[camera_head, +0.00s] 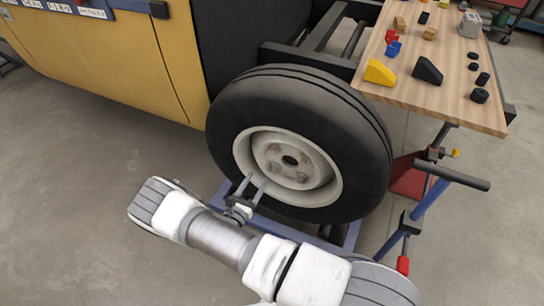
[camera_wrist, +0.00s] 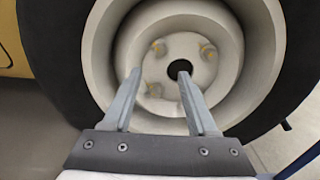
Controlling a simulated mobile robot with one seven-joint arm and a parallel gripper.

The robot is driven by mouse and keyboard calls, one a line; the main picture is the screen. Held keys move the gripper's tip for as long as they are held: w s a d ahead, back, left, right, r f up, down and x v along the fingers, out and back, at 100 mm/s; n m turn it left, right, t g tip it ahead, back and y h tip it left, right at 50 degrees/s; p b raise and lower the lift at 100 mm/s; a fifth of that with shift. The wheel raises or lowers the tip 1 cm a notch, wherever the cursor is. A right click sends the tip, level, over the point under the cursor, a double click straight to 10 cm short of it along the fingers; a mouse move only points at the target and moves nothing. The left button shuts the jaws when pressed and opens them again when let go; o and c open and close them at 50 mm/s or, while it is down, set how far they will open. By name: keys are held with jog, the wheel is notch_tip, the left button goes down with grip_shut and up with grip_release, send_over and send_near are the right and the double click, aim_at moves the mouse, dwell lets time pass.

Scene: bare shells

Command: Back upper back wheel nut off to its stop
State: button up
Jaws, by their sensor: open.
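The wheel (camera_head: 362,135) has a black tyre and a pale rim, with a few nuts around a dark centre hole. The upper left nut (camera_wrist: 159,47) and upper right nut (camera_wrist: 208,52) show brownish centres in the wrist view. A lower left nut (camera_wrist: 154,89) sits between my fingers in that view. No marking shows which upper nut is the back one. My gripper (camera_head: 254,184) is open and empty in front of the rim's lower left part. Its fingers (camera_wrist: 159,75) point at the hub, and no nut is between them in a grasp.
A wooden bench (camera_head: 400,88) with wedges, blocks and small black parts stands at the upper right. A blue-and-red stand (camera_head: 430,195) is right of the wheel. The yellow body panel (camera_head: 120,60) is at left. Floor at lower left is clear.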

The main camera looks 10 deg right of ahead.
aim_at(273, 154)
jog(key=b+x, duration=0.2)
jog(key=x, duration=1.1)
jog(key=shift+d+b, duration=0.1)
jog(key=shift+b, duration=0.3)
grip_shut()
